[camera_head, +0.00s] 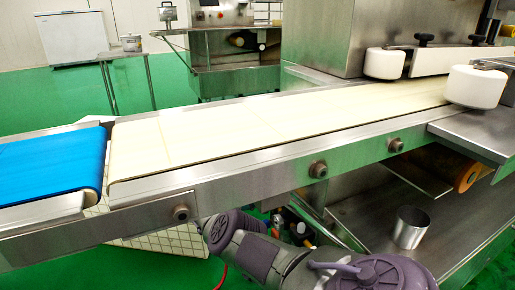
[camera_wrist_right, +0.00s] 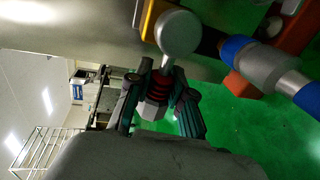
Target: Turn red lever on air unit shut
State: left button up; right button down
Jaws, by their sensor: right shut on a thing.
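In the right wrist view my right gripper (camera_wrist_right: 160,88) has its two dark green-grey fingers closed in from both sides on a dark red ribbed piece (camera_wrist_right: 156,86). It may be the red lever, but its ends are hidden by the fingers. A grey round knob or gauge (camera_wrist_right: 178,33) on a short stem sits just beyond the fingertips. In the head view the air unit shows only as a small red and blue patch (camera_head: 277,219) below the conveyor, behind my right arm. My right gripper cannot be made out there. My left gripper is not in view.
The conveyor (camera_head: 250,125) crosses above my right arm, and its metal side rail is close over it. In the wrist view an orange-red part (camera_wrist_right: 290,28) and a blue-and-grey fitting (camera_wrist_right: 265,65) stand right of the fingers. A steel cup (camera_head: 410,228) stands on the lower shelf.

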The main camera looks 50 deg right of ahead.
jog(key=shift+w+d+r, duration=0.15)
jog(key=shift+d+r, duration=0.05)
jog(key=shift+r, duration=0.05)
jog(key=c, duration=1.2)
grip_release()
jog(key=shift+o, duration=0.9)
jog(key=shift+a+f, duration=0.1)
jog(key=shift+f, duration=0.15)
jog(key=shift+r, duration=0.1)
jog(key=shift+r, duration=4.95)
